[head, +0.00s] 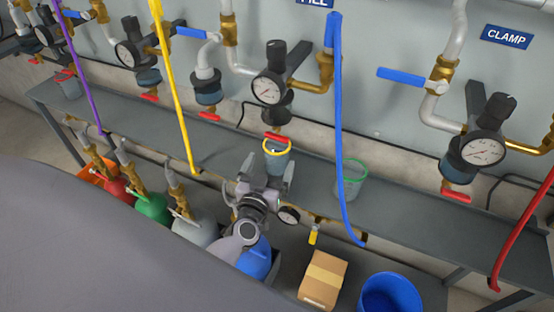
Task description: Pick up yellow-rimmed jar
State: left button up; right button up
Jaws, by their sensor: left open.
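The yellow-rimmed jar (279,162) is a grey cup with a yellow rim. It stands on the grey shelf below a pressure gauge and a red-handled drain valve. My left gripper (267,170) is in front of the jar, its jaws open and pointing toward it. The fingers overlap the lower part of the jar in the picture, and I cannot tell if they touch it. The jar's base is partly hidden by the gripper. My right gripper is not in view.
A green-rimmed jar (350,178) stands to the right on the shelf (410,205). A blue hose (340,120) and a yellow hose (176,90) hang on either side. Gas cylinders (152,207), a cardboard box (323,280) and a blue bucket (389,294) are below.

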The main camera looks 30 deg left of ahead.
aim_at(280, 146)
pick_arm(q)
jog(key=x, duration=0.1)
jog(key=b+x, duration=0.1)
jog(key=x, duration=0.1)
jog(key=shift+w+d, duration=0.3)
jog(key=shift+w+a, duration=0.15)
jog(key=shift+w, duration=0.55)
jog(key=c, duration=1.3)
jog(key=shift+o, duration=0.2)
jog(key=shift+r, duration=0.15)
